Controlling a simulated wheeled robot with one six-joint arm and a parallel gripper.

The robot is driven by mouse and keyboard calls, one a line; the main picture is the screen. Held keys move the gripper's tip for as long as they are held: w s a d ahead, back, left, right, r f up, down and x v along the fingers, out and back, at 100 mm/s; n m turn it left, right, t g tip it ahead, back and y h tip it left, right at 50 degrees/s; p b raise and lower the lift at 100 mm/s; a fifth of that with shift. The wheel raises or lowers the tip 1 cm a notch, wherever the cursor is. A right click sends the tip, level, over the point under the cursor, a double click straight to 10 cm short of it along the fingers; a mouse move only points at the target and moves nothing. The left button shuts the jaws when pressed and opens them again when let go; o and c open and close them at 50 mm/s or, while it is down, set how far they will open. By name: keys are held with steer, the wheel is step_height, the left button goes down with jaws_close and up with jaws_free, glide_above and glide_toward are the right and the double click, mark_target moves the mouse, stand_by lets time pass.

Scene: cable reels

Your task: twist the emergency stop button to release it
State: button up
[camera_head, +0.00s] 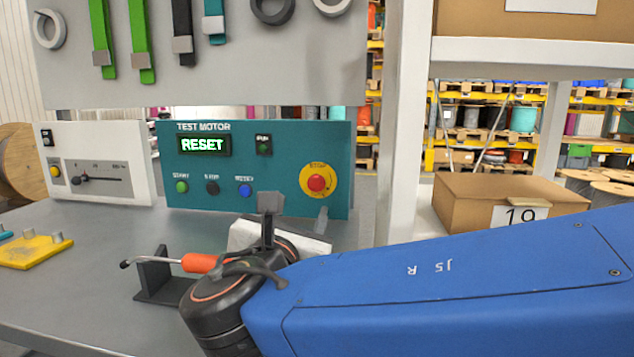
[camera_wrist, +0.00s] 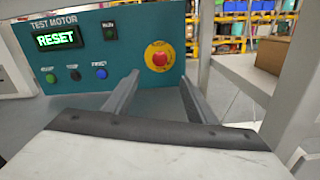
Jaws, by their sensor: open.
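The emergency stop button (camera_head: 316,183) is a red mushroom knob on a yellow round plate, at the right of the teal TEST MOTOR panel (camera_head: 240,200). It also shows in the wrist view (camera_wrist: 159,58). The panel's display (camera_head: 204,145) reads RESET in green. My gripper (camera_head: 296,212) is in front of the panel, lower than the button and apart from it. In the wrist view its two fingers (camera_wrist: 155,88) are spread, with nothing between them, and the button appears beyond and slightly above the gap.
Green, black and blue buttons (camera_head: 212,187) line the panel's lower left. A black stand (camera_head: 153,274) with an orange-handled tool (camera_head: 200,263) is beside my wrist. A grey post (camera_head: 400,130) and a cardboard box (camera_head: 480,200) are to the right. A white slider unit (camera_head: 97,165) stands left.

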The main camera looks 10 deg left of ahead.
mark_target(316, 183)
steer(key=w, duration=1.1)
steer(key=w+a, duration=0.1)
steer(key=w, duration=0.4)
steer(key=shift+w, duration=0.35)
steer(key=shift+c, duration=0.7)
steer(key=c, duration=0.9)
